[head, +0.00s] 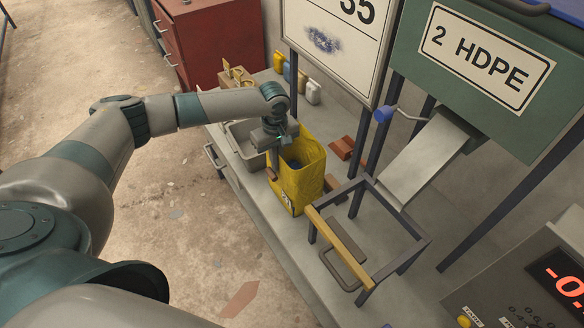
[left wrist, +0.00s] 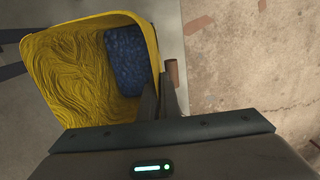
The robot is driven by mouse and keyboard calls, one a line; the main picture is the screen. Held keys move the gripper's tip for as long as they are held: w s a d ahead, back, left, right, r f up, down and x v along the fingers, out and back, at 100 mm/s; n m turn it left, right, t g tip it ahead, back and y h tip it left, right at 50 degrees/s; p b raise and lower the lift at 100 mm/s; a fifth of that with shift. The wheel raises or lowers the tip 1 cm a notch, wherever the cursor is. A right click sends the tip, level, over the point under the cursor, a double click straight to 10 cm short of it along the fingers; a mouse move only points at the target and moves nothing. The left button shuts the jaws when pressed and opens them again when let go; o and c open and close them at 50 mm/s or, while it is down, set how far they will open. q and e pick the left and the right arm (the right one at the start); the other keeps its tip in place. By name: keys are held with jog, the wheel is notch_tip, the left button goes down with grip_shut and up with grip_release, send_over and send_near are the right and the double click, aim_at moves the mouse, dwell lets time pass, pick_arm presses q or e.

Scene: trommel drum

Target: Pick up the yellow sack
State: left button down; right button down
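The yellow sack (head: 300,178) stands upright and open-topped on the grey bench in the head view. The left wrist view looks down into the sack (left wrist: 75,60), where a dark blue lump (left wrist: 125,60) lies against the wall. My left gripper (head: 273,150) points down at the sack's near left rim. In the left wrist view its two fingers (left wrist: 159,95) are close together, one inside the wall and one outside, with the rim pinched between them. My right gripper is not in view.
A grey bin (head: 243,143) stands just left of the sack on the bench (head: 285,243). A dark frame with a yellow bar (head: 340,245) is close on the right. Red-brown blocks (head: 342,148) lie behind. A metal chute (head: 428,155) slopes down from the green panel.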

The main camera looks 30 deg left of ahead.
pick_arm(q)
jog(key=shift+w+r+b, duration=0.1)
jog(key=shift+r+b, duration=0.05)
jog(key=shift+b, duration=0.6)
notch_tip(320, 180, up, 9)
jog(key=shift+r+b, duration=0.15)
jog(key=shift+b, duration=0.75)
jog(key=shift+r, duration=0.6)
